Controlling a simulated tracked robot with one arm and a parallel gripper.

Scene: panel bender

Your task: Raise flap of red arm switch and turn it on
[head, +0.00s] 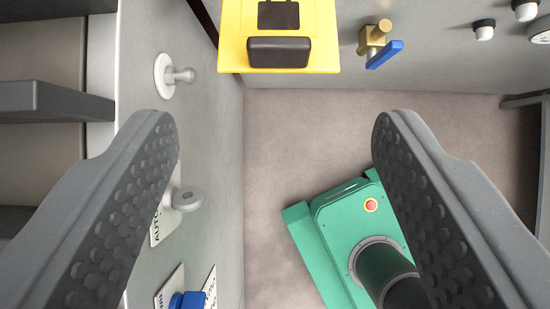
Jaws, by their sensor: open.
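My gripper (275,125) is open and empty. Its two dark grey padded fingers stand wide apart at the left and right, with floor showing between them. No red flap or red arm switch can be made out on the panels in view. A grey panel (215,130) at the left carries a metal toggle lever (180,75) on a white round base. Lower on it is a grey round-ended switch (187,198) beside a label reading "AUTO", partly hidden by the left finger. A blue knob (190,300) is cut off at the bottom edge.
A yellow box (232,45) with black parts juts out at the top centre. Right of it is a brass valve (373,38) with a blue handle. White-tipped black fittings (484,30) sit at the top right.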

